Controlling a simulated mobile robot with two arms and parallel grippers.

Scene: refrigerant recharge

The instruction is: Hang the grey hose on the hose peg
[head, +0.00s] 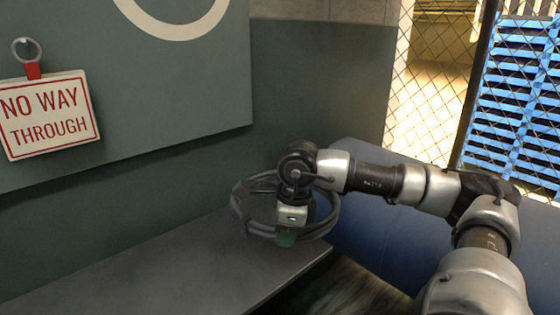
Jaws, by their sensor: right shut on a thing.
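The grey hose (240,208) is a coiled loop in the middle of the head view, in front of the dark green wall and over the grey ledge. My right gripper (287,238) points down at the coil and is shut on the hose. My wrist hides the middle of the coil and the exact grip. I cannot make out a hose peg for certain in this view. My left gripper is not in view.
A "NO WAY THROUGH" sign (48,115) hangs by a ring on the green panel (170,90) at left. The grey ledge (170,270) is bare. A blue surface (375,235) lies behind my arm. A wire fence (435,70) and blue slatted stack (515,100) stand at right.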

